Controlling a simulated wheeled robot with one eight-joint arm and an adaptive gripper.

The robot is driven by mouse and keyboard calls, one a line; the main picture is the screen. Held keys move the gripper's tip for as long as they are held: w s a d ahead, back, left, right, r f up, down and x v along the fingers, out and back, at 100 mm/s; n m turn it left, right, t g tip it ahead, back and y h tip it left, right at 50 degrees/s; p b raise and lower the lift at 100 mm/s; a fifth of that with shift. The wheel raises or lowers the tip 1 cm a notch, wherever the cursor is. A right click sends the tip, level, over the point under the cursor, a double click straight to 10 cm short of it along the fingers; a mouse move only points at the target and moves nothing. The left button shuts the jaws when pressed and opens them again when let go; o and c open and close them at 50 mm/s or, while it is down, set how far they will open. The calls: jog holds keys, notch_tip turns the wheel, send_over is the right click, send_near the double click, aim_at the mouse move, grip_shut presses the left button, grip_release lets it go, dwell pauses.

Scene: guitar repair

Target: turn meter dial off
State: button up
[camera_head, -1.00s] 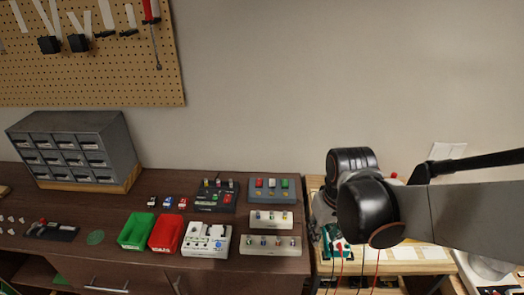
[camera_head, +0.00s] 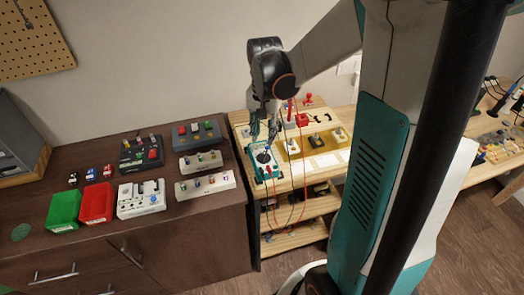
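The meter (camera_head: 259,173) has a green case and a pale face and lies on the light wooden bench at the centre of the head view. Its round dark dial (camera_head: 264,157) shows on the face, but its setting is too small to read. Red and black leads run from its lower end over the bench edge. My gripper (camera_head: 263,137) points down just above the upper part of the meter, close to the dial. Its two fingers look spread apart with nothing between them. I cannot tell whether a fingertip touches the meter.
On the wooden bench (camera_head: 325,162), red parts and pale blocks sit right of the meter. A dark cabinet on the left holds a green bin (camera_head: 64,210), a red bin (camera_head: 97,203), a white device (camera_head: 141,200) and several pedal-like boxes. A lower shelf is under the bench.

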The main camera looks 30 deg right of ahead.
aim_at(264, 154)
notch_tip(264, 154, down, 8)
jog(key=shift+f+b, duration=0.25)
jog(key=shift+b, duration=0.95)
grip_shut()
